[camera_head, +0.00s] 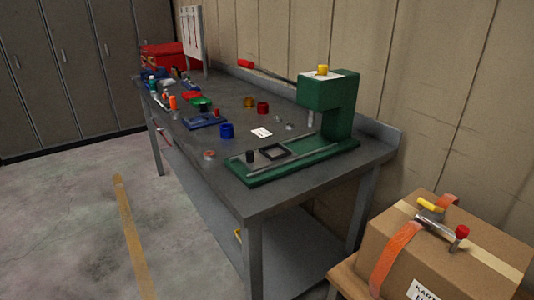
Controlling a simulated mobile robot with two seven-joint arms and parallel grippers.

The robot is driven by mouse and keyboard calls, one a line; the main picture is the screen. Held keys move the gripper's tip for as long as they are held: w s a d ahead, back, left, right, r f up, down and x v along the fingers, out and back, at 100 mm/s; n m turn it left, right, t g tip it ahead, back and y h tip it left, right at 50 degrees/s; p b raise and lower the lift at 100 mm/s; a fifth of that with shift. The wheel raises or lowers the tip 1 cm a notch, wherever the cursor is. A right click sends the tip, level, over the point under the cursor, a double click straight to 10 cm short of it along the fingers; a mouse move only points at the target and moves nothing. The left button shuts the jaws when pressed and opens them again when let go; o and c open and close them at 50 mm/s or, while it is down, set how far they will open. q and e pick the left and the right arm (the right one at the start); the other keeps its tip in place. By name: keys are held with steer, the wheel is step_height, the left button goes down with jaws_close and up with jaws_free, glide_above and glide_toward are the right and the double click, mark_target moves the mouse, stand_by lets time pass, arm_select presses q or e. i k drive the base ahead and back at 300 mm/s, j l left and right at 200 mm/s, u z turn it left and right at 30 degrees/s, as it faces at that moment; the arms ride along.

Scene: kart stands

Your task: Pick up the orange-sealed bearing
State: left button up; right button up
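A small ring-shaped part with a reddish-orange face (209,155) lies near the front edge of the grey workbench (240,198), left of the green press. It looks like the orange-sealed bearing, but it is too small to be certain. Small metallic pieces (289,126) lie near the press column; I cannot tell what they are. Neither of my grippers is in view.
A green press (331,92) stands at the bench's near right. Nearby are a blue cup (227,131), a red cup (263,107), a gold cup (250,102) and a white card (261,132). A cardboard box (440,250) stands at lower right. The floor left is clear.

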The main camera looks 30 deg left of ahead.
mark_target(209, 155)
steer(key=j+z, duration=0.2)
steer(key=z, duration=0.2)
steer(key=j+z, duration=0.2)
steer(key=z, duration=0.15)
steer(key=j+z, duration=0.2)
steer(key=z, duration=0.2)
steer(key=k+j+z, duration=0.1)
steer(key=j+z, duration=0.25)
steer(key=k+j+z, duration=0.1)
steer(key=j+z, duration=0.25)
steer(key=k+j+z, duration=0.25)
steer(key=j, duration=0.15)
steer(key=k+j+z, duration=0.25)
steer(key=j, duration=0.15)
steer(key=k+j+z, duration=0.25)
steer(key=k+j, duration=0.95)
steer(key=k, duration=0.15)
steer(key=k+j, duration=0.1)
steer(key=j, duration=0.15)
steer(key=k+j, duration=0.15)
steer(key=i+j, duration=0.15)
steer(key=i+z, duration=0.05)
